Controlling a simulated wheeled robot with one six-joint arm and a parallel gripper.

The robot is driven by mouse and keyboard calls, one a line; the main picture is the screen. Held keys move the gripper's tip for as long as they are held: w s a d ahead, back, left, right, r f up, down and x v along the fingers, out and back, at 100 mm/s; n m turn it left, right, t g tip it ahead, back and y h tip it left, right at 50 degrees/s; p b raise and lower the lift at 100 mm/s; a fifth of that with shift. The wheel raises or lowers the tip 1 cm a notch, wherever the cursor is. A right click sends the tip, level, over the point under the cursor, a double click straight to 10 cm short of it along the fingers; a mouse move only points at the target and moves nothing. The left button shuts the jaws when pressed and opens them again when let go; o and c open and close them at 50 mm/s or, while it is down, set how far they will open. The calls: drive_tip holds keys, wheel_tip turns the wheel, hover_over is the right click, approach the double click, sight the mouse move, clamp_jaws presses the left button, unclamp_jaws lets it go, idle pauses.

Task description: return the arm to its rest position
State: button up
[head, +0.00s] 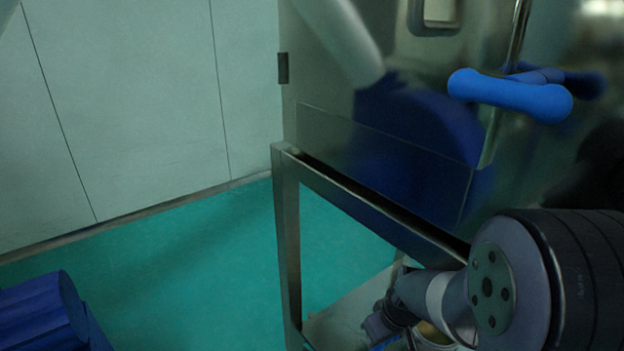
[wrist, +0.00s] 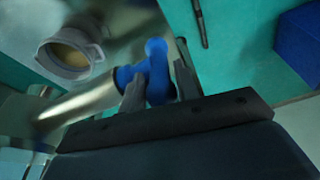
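My gripper (wrist: 159,82) shows in the wrist view with its two grey fingers spread apart. A blue handle (wrist: 156,64) of a valve or similar fitting lies in the gap between and beyond the fingers. I cannot tell if either finger touches it. A shiny steel tube (wrist: 80,105) runs left from the blue handle. In the head view my arm (head: 510,275) reaches in from the lower right and bends down behind the machine's lower frame. The fingers are not clear there. A bit of blue shows below the arm's end at the bottom edge.
A steel machine body (head: 390,130) with a blue door handle (head: 510,95) stands close above my arm. Its frame leg (head: 288,250) is left of the arm. A pale round container (wrist: 70,55) with yellowish contents is nearby.

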drive_tip(key=shift+x, duration=1.2)
drive_tip(key=shift+w+r, duration=0.1)
drive_tip(key=shift+g+h+p, duration=0.3)
drive_tip(key=shift+g+p, duration=0.1)
drive_tip(key=shift+p, duration=0.35)
drive_tip(key=shift+f+b, duration=0.3)
drive_tip(key=shift+b, duration=0.4)
